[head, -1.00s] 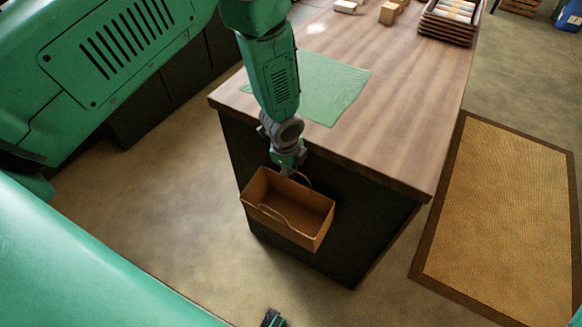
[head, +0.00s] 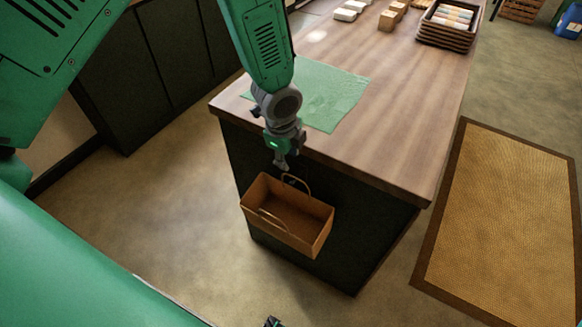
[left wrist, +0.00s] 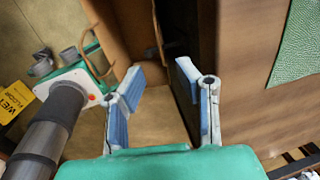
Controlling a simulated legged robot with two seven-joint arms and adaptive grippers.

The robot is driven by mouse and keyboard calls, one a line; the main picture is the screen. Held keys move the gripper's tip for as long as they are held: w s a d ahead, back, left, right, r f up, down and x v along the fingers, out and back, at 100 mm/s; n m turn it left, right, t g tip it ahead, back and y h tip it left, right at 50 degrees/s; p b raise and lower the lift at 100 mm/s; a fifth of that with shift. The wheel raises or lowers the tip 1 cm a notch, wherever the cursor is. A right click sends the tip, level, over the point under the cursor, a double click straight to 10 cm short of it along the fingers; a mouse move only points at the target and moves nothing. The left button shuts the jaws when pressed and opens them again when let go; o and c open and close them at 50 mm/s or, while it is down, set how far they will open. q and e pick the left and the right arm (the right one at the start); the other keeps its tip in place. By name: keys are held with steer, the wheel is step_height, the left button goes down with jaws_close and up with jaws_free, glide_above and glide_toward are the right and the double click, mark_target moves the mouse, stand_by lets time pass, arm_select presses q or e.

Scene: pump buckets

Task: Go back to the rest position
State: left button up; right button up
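My left gripper (head: 281,160) hangs just above the brown open basket (head: 288,215), near its thin upright handle. The basket is in front of the dark side of the counter and looks empty. In the left wrist view my left gripper (left wrist: 158,80) has its two blue-padded fingers spread, with nothing between them. The basket's wall (left wrist: 122,28) shows past the fingers at the top, and its handle lies to the left of them. I cannot see what supports the basket.
The wooden counter (head: 400,110) carries a green cloth (head: 335,95), pale and brown blocks (head: 388,20) and stacked trays (head: 447,32). A bordered mat (head: 505,225) lies on the floor at right. A yellow sign (left wrist: 18,98) shows in the left wrist view.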

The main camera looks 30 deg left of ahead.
arm_select(q)
steer(key=s+a+f+n+g, duration=0.1)
steer(key=s+a+f+n, duration=0.15)
steer(key=s+n, duration=0.55)
steer(key=s+a+f+n, duration=0.1)
steer(key=s+f+n, duration=0.35)
steer(key=s, duration=0.75)
steer(key=s+a+f+n+g, duration=0.1)
steer(key=s+a+f+n, duration=0.15)
steer(key=s+n, duration=0.55)
step_height(320, 180, down, 10)
steer(key=d+m+b, duration=0.1)
steer(key=m+b, duration=0.1)
steer(key=b, duration=0.8)
steer(key=shift+w+d+r+t, duration=0.15)
steer(key=shift+w+r+t, duration=0.05)
steer(key=shift+t, duration=0.1)
steer(key=shift+w, duration=0.1)
